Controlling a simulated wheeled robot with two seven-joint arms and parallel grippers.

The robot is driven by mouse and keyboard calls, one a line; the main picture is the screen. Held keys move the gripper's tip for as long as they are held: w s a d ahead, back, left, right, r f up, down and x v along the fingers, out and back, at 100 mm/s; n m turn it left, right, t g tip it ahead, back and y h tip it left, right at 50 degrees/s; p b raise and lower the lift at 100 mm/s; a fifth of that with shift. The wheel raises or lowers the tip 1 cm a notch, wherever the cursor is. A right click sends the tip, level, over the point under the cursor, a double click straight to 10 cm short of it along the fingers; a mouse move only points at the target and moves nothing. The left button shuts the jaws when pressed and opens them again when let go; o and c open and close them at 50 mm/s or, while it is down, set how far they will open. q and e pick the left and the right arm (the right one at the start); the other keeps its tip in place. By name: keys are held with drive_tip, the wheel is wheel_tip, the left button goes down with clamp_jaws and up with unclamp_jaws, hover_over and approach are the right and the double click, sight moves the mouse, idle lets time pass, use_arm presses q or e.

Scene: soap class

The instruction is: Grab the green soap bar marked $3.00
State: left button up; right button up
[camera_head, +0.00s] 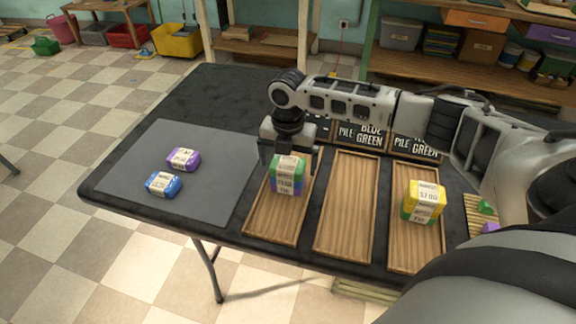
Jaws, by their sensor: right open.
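A green soap bar (287,162) with a pale paper label sits on top of a small stack in the left wooden tray (255,222). Its printed price is too small to read. A bar with blue and purple sides (289,188) shows beneath it. My right gripper (289,166) is open, pointing down over this stack, with one finger on each side of the green bar. I cannot tell whether the fingers touch it. My left gripper is not in view.
The middle wooden tray (345,215) is empty. The right tray (402,256) holds a yellow bar (425,192) over a green one (419,216). A purple bar (183,160) and a blue bar (163,184) lie on the grey mat (215,190). Dark signs (362,138) stand behind the trays.

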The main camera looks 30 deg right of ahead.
drive_tip(key=shift+f, duration=0.15)
drive_tip(key=c, duration=1.1)
